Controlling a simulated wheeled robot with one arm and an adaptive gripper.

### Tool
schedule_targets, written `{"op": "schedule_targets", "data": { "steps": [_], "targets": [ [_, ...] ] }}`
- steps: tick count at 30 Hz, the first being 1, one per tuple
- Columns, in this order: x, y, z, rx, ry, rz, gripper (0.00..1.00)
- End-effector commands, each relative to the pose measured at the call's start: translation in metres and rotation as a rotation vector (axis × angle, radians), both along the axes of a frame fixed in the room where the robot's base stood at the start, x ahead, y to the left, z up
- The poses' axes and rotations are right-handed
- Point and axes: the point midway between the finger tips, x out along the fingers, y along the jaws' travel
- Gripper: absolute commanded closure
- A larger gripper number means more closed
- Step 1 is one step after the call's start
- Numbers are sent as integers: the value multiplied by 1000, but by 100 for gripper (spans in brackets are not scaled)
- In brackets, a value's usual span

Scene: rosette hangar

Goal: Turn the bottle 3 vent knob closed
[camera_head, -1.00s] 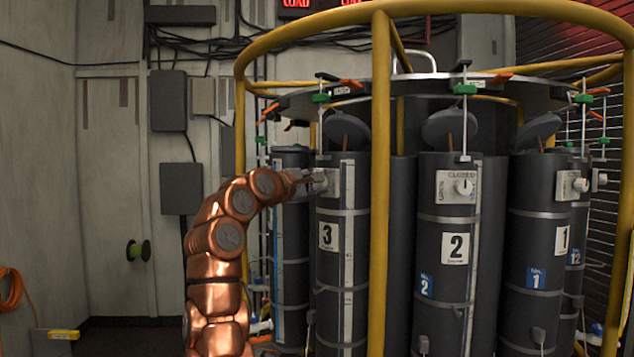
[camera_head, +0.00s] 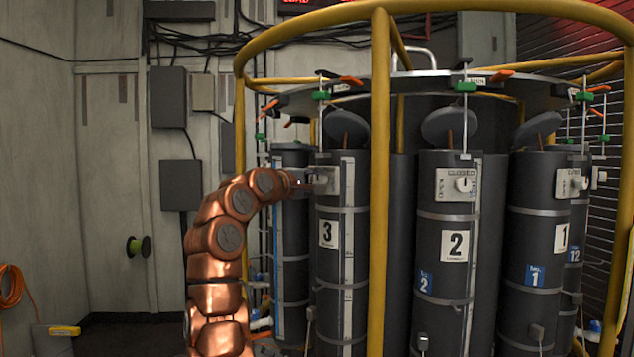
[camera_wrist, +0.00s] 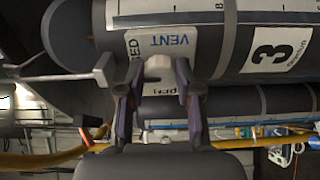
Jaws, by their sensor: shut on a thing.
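Bottle 3 (camera_head: 327,270) is a dark grey cylinder with a white "3" label, behind the yellow frame at centre left. Its white vent plate (camera_head: 325,173) is near the top. In the wrist view, the plate (camera_wrist: 168,41) shows "VENT", part of "CLOSED" on the left and part of "OPEN" below. The pale vent knob (camera_wrist: 158,67) sits between the two fingers of my gripper (camera_wrist: 158,88), which is shut on it. In the head view, my gripper (camera_head: 304,184) reaches the plate from the left, and the knob is mostly hidden. I cannot tell where the knob points.
The yellow frame's upright (camera_head: 379,200) stands just right of bottle 3. Bottle 2 (camera_head: 440,285) and bottle 1 (camera_head: 531,240) stand further right. A thin bracket rod (camera_wrist: 60,77) lies close left of my fingers in the wrist view. Open floor and wall are at the left.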

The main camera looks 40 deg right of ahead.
Motion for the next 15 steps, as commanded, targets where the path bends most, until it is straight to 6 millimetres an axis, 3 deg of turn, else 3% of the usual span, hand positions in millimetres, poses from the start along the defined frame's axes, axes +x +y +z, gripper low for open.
{"op": "schedule_targets", "data": {
  "steps": [2,3,10,15],
  "targets": [
    [-2,-2,-2,6,2,-7,100],
    [-2,-2,-2,6,2,-7,65],
    [-1,-1,-2,3,1,-4,41],
    [-1,-1,-1,2,1,-2,40]
  ]
}}
